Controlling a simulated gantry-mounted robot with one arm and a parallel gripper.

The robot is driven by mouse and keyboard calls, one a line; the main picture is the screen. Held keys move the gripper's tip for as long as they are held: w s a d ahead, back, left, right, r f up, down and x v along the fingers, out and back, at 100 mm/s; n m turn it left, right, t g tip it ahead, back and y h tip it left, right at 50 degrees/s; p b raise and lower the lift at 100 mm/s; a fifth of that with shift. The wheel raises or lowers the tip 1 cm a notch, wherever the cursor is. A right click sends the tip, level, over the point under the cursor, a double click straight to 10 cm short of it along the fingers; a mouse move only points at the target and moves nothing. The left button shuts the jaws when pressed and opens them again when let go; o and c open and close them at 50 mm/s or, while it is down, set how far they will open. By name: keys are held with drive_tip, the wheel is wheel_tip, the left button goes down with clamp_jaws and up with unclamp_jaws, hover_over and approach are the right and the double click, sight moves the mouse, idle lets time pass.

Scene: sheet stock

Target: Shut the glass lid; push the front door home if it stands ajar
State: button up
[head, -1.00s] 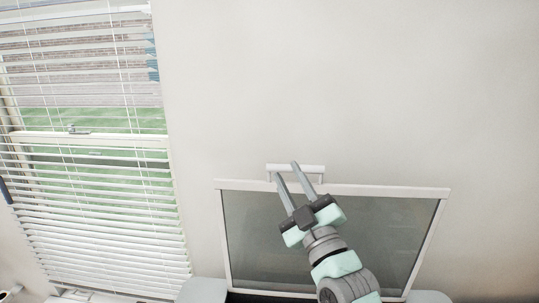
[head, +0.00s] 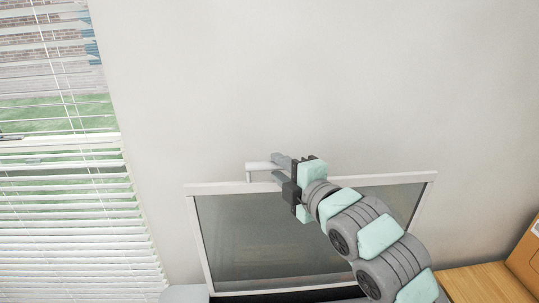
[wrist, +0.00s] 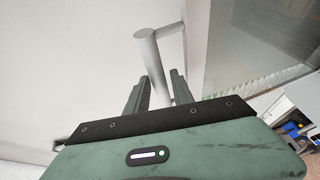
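The glass lid (head: 245,230) stands raised against the wall, with a white frame around grey glass. A white bar handle (head: 262,166) sticks up from its top edge; its right part is hidden by my gripper. My gripper (head: 275,165) is at the handle, coming from the right. In the wrist view the handle (wrist: 148,58) runs between the two fingers of my gripper (wrist: 160,82), which look apart; whether either touches the bar is unclear. The glass lid (wrist: 230,50) shows at right there. The front door is not in view.
A window with white blinds (head: 70,220) is at left. A plain wall (head: 330,80) fills the space behind and above the lid. A wooden surface (head: 485,283) with a brown box (head: 527,255) is at lower right. My arm crosses the lid's right part.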

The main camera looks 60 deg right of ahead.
drive_tip(key=p+x, duration=0.1)
drive_tip(key=x, duration=0.3)
drive_tip(key=shift+w+d, duration=0.25)
drive_tip(key=shift+w, duration=0.1)
clamp_jaws()
idle(1.2)
